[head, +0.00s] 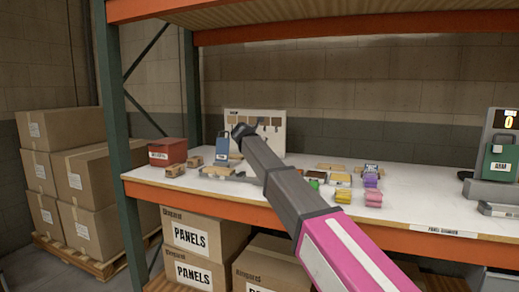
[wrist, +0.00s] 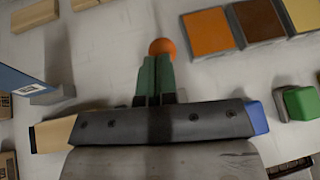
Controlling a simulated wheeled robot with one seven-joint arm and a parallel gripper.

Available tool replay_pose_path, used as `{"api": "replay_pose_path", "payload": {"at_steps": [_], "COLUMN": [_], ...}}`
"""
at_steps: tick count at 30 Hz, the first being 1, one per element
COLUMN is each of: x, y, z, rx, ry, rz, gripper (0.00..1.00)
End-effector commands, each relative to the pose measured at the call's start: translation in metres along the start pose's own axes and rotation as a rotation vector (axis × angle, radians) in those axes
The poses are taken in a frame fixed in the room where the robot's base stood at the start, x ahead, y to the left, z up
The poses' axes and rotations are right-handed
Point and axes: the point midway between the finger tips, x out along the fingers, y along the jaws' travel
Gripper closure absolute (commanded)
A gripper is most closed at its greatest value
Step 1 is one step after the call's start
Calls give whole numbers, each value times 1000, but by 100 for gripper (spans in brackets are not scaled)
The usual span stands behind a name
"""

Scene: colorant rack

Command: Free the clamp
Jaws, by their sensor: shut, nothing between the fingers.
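In the wrist view my gripper (wrist: 157,72) has its green fingers pressed together, with nothing between them. An orange ball (wrist: 162,47) shows just past the fingertips; it looks like a knob, and I cannot tell whether the fingers touch it. What it is fixed to is hidden by the fingers. A blue upright panel (wrist: 22,75) with a white label stands on a grey foot at the left. It also shows in the head view (head: 222,145), left of my arm. No clamp can be made out for certain; my arm covers part of the shelf there.
Brown, dark and yellow sample tiles (wrist: 208,33) lie at the upper right. A red box (head: 167,152) stands at the shelf's left.

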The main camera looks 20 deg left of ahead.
Motion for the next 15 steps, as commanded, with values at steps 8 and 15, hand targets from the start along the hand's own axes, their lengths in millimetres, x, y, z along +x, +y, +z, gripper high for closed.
{"api": "replay_pose_path", "payload": {"at_steps": [8,15], "x": [10,13], "y": [1,2], "z": [3,3], "rx": [1,2], "ry": [-2,-3], "rz": [-1,-1], "gripper": [100,100]}}
